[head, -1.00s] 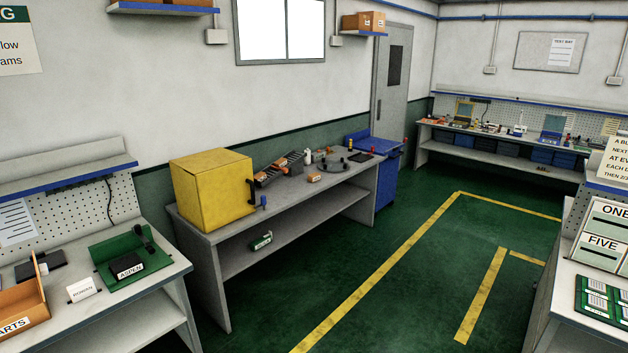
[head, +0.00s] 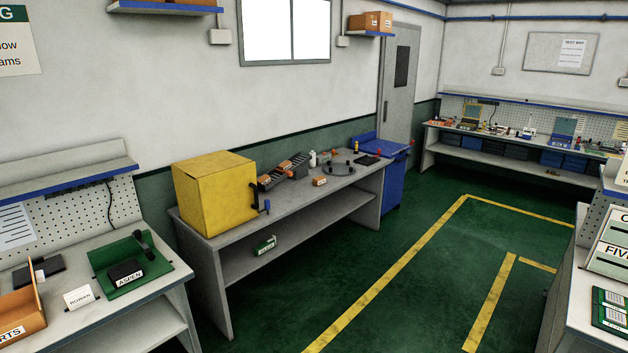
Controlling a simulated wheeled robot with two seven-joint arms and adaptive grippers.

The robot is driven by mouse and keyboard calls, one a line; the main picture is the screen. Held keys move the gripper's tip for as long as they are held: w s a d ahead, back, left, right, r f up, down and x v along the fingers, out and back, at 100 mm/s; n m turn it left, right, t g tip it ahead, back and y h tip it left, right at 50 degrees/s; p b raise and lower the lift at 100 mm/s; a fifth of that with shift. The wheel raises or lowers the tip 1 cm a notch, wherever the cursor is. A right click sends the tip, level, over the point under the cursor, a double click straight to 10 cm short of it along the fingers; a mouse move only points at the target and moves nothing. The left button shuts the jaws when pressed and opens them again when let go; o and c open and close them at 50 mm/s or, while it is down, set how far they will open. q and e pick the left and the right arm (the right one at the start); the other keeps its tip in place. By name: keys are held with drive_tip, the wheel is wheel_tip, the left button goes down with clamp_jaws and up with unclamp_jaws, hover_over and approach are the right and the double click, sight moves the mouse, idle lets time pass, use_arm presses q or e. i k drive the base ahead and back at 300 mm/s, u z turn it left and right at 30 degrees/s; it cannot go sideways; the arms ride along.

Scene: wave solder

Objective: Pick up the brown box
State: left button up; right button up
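Several brown things are in the head view, and I cannot tell which one is the brown box of the task. Two brown cartons, a left one (head: 361,22) and a right one (head: 384,20), sit side by side on a high wall shelf. A small orange-brown box (head: 320,181) lies on the middle bench. An open orange-brown bin (head: 22,310) with a label ending in "RTS" stands on the left bench, cut off by the picture edge. Neither of my grippers is in view.
A yellow box-like machine (head: 213,195) stands on the middle bench (head: 350,194). The left bench (head: 75,329) holds a green fixture (head: 155,274). A blue cabinet (head: 396,181) stands beyond. The green floor (head: 425,285) with yellow lines is clear. Another bench (head: 572,312) edges in at right.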

sight(319, 181)
drive_tip(key=z, duration=0.2)
drive_tip(key=i, duration=2.2)
drive_tip(key=z, duration=0.1)
